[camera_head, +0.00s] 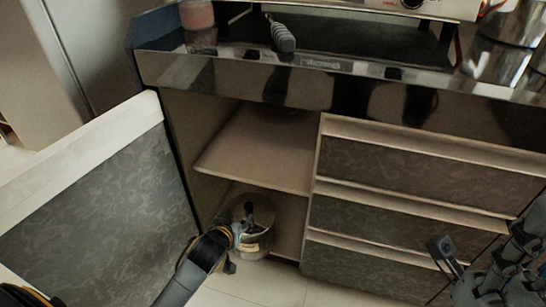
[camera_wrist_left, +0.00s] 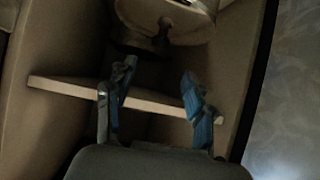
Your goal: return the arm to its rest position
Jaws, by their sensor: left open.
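A round, shiny, brownish pot (camera_head: 262,210) stands on the floor of the open cabinet, below its shelf. My left gripper (camera_head: 238,238) is low in front of it, overlapping its lower left side in the head view. I cannot tell whether they touch. In the left wrist view the fingers of my left gripper (camera_wrist_left: 158,85) are spread apart with nothing between them. A pale rounded thing (camera_wrist_left: 165,12), perhaps the pot, is beyond the fingertips. My right arm shows at the lower right of the head view, but its jaws cannot be made out.
The cabinet's door (camera_head: 95,205) stands open on the left. The cabinet shelf (camera_head: 262,150) is empty and also shows in the left wrist view (camera_wrist_left: 65,87). Closed drawers (camera_head: 400,170) are to the right. A dark glossy countertop (camera_head: 300,62) is above. The floor (camera_head: 265,285) in front is clear.

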